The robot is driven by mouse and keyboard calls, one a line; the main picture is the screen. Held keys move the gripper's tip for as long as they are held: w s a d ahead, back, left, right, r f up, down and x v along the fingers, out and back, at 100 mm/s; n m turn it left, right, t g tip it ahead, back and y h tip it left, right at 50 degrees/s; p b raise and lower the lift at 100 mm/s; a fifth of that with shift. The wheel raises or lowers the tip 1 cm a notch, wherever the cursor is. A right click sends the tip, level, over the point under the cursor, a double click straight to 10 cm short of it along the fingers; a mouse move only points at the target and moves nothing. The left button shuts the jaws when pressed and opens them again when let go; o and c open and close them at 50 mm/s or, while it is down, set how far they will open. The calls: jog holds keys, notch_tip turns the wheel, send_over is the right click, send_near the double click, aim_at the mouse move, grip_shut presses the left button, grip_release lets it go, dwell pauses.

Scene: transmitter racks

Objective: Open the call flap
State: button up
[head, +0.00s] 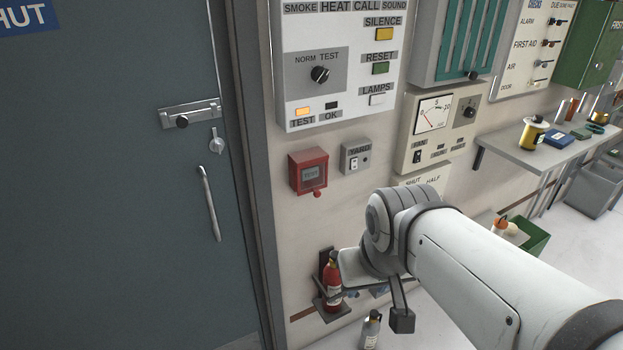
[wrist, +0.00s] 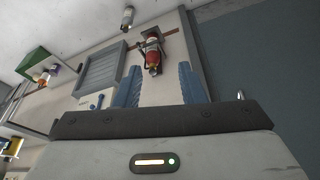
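A small red call box (head: 308,171) is fixed to the wall right of the door, below the large alarm panel. Its front holds a grey window with small lettering, and a small red knob hangs under it. The front looks closed, and I cannot tell where a flap's edge lies. The box does not show in the wrist view. My gripper (wrist: 159,85) shows two blue fingers held apart, with nothing seen between them. In the head view the gripper is mostly hidden behind my wrist, below and right of the red box.
A grey YARD switch box (head: 356,157) sits just right of the red box. A red fire extinguisher (head: 332,284) hangs low in a bracket, near my wrist. The grey door (head: 120,200) with bolt and handle is left. A shelf (head: 520,154) with several items projects right.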

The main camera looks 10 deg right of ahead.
jog(key=shift+o, duration=0.5)
jog(key=shift+a, duration=0.15)
jog(key=n+t+y+b, duration=0.1)
jog(key=t+y+b, duration=0.4)
jog(key=t+b, duration=1.35)
send_near(318, 196)
notch_tip(318, 196, up, 4)
jog(key=g+b, duration=0.4)
jog(key=g, duration=0.1)
jog(key=shift+t, duration=0.25)
jog(key=x, duration=0.8)
jog(key=shift+w+d+f, duration=0.1)
jog(key=shift+d, duration=0.15)
grip_shut()
